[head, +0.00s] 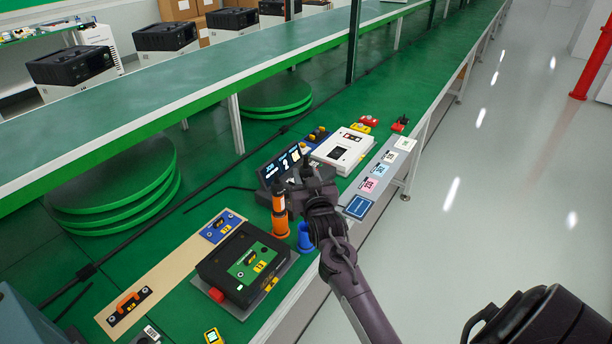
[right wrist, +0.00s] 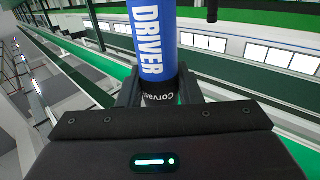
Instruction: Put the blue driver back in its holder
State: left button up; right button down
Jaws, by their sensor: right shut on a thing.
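My right gripper (head: 308,188) is shut on the blue driver, above the green bench. In the right wrist view the blue driver (right wrist: 152,40) stands up between the fingers (right wrist: 158,95), with white DRIVER lettering and a black lower part. In the head view the driver is mostly hidden by my gripper. The blue holder (head: 305,240) stands on the bench just below and left of my right wrist, apart from the driver. An orange driver (head: 279,201) stands in an orange holder (head: 281,225) left of it. My left gripper is not in view.
A black device with a green panel (head: 243,262) sits left of the holders. A dark screen (head: 283,165) and a white box (head: 343,149) stand behind my gripper. A strip with coloured cards (head: 380,172) runs along the bench edge. Green turntables (head: 120,180) lie beyond.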

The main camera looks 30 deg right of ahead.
jog(key=shift+f+b, duration=1.15)
jog(key=shift+f, duration=0.8)
jog(key=shift+f+b, duration=0.4)
jog(key=shift+f, duration=0.25)
jog(key=shift+f+b, duration=0.3)
jog(key=shift+f, duration=0.05)
jog(key=shift+f+b, duration=1.2)
jog(key=shift+f, duration=0.65)
jog(key=c, duration=0.9)
grip_release()
jog(key=shift+c, duration=0.2)
jog(key=shift+f, duration=0.1)
jog(key=shift+s+a, duration=0.1)
jog(key=shift+s, duration=0.25)
jog(key=b+v, duration=0.1)
jog(key=v, duration=0.6)
